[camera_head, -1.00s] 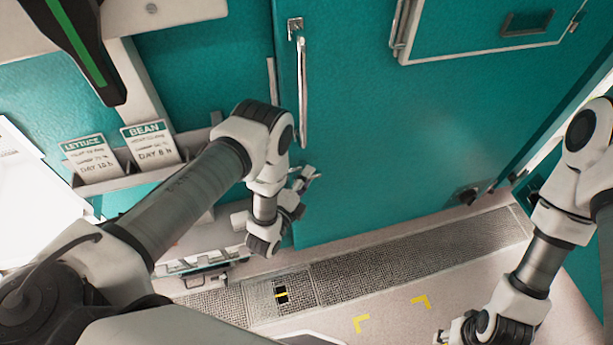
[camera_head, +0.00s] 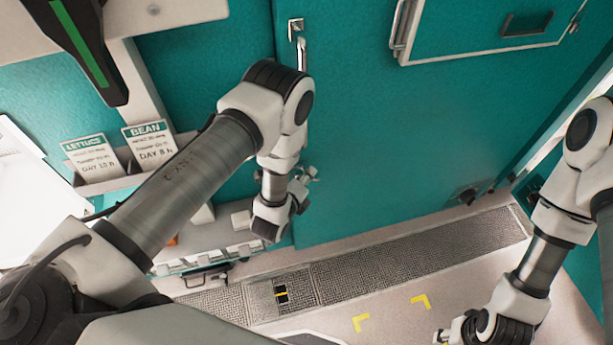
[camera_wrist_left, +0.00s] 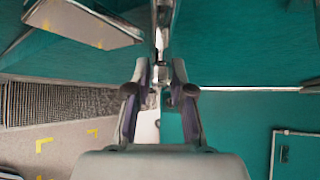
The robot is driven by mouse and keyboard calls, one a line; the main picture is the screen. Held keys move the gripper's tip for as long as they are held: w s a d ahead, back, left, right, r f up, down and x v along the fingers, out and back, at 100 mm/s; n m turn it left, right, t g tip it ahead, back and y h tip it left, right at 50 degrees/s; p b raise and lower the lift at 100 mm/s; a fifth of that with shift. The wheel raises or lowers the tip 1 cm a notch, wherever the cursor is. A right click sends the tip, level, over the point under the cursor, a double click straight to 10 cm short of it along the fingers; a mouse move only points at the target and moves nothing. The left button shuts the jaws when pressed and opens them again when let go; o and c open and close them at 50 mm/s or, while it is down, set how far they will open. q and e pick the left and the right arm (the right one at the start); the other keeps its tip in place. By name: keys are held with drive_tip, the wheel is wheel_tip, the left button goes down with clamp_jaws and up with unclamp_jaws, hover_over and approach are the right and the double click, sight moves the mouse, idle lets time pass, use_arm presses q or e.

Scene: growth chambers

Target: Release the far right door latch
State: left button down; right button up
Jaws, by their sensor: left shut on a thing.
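The large teal door (camera_head: 400,150) has a slim silver handle bar (camera_head: 302,52) along its left edge, mostly hidden behind my left arm. My left gripper (camera_head: 307,176) is at the lower left part of this door. In the left wrist view its two fingers (camera_wrist_left: 160,92) are closed on a silver door latch (camera_wrist_left: 158,72) at the door edge. The exact contact is small and partly hidden. My right gripper (camera_head: 447,336) is low at the bottom edge of the head view, away from the door, and its fingers are unclear.
A rack with LETTUCE (camera_head: 92,155) and BEAN (camera_head: 148,143) cards stands at the left. A framed hatch (camera_head: 487,25) is at the upper right of the door. A grated floor strip (camera_head: 370,262) runs along the door's foot. The floor with yellow corner marks is clear.

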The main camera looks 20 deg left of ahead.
idle(0.4)
use_arm(q)
drive_tip(key=c, duration=1)
unclamp_jaws()
drive_tip(key=shift+d, duration=0.1)
drive_tip(key=v, duration=1.1)
drive_tip(key=shift+s+r, duration=0.25)
drive_tip(key=shift+r, duration=0.1)
